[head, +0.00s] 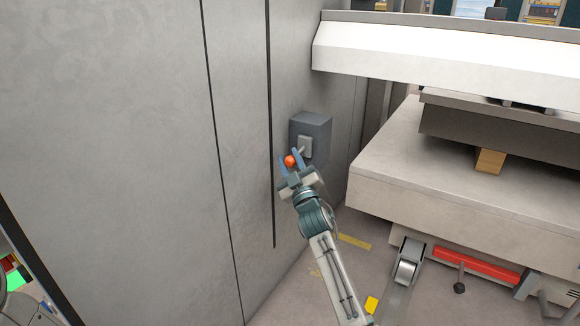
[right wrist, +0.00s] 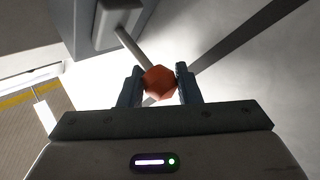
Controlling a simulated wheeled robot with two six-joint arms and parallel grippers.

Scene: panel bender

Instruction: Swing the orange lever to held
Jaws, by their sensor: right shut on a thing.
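The orange lever's round knob (head: 291,161) shows in the head view in front of a dark grey box (head: 319,128) on the grey wall. In the right wrist view the orange knob (right wrist: 159,81) sits on a grey rod (right wrist: 131,46) that runs up and left to the box (right wrist: 88,22). My right gripper (head: 292,160) is shut on the knob, with one blue finger on each side; it also shows in the right wrist view (right wrist: 160,84). My left gripper is in neither view.
The tall grey wall panel (head: 150,120) fills the left. A pale machine table (head: 400,180) stands to the right of the box, under a white beam (head: 430,50). A red bar (head: 475,266) and a yellow block (head: 371,304) are low down, near the floor.

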